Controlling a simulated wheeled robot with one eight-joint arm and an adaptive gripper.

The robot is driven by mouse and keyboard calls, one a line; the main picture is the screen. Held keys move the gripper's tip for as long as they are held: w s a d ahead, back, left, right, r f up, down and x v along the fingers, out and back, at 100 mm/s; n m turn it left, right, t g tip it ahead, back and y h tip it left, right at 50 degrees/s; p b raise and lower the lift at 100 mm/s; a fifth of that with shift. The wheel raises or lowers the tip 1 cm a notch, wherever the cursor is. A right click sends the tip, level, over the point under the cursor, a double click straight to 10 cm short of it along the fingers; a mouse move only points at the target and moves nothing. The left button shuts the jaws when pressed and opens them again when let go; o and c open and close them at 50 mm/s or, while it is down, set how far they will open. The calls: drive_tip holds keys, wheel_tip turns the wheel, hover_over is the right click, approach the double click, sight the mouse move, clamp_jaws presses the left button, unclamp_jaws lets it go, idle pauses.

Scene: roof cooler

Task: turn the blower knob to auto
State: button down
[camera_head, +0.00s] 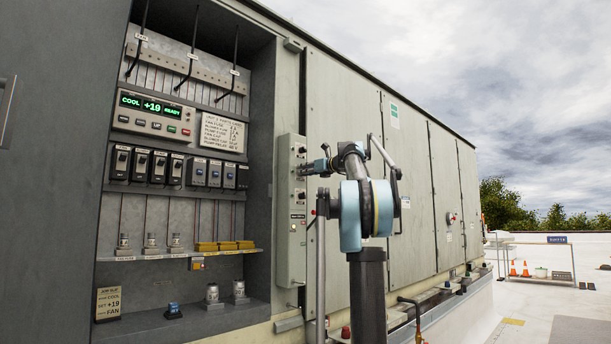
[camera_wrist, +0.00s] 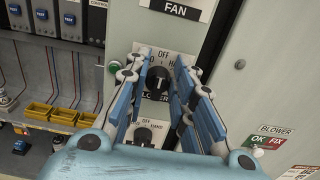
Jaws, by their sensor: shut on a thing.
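The blower knob (camera_wrist: 158,79) is a round black knob on a white plate, with a BLOWER label partly hidden under it. Its white mark stands roughly upright, toward the OFF lettering; the plate's side lettering is partly covered by my fingers. My gripper (camera_wrist: 156,74) has its blue-padded fingers on either side of the knob and is shut on it. In the head view my gripper (camera_head: 312,167) is at the narrow grey control box (camera_head: 290,235), and the knob is hidden behind it.
A second black knob (camera_wrist: 143,136) sits just below. A green lamp (camera_wrist: 113,66) is left of the blower plate. A FAN label (camera_wrist: 178,9) is above. The open cabinet has a display (camera_head: 150,106), breakers (camera_head: 158,166) and yellow bins (camera_head: 227,246). A BLOWER OK/FIX tag (camera_wrist: 270,141) is at right.

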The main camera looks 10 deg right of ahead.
drive_tip(key=shift+s+a+f+n, duration=0.1)
drive_tip(key=shift+a+n, duration=0.05)
drive_tip(key=shift+n, duration=2.05)
drive_tip(key=shift+s+a+f+n, duration=0.1)
drive_tip(key=shift+n, duration=2.1)
drive_tip(key=c, duration=1.5)
unclamp_jaws()
drive_tip(key=shift+c, duration=0.2)
drive_tip(key=shift+s, duration=0.1)
drive_tip(key=v, duration=1.1)
drive_tip(key=shift+s+d, duration=0.25)
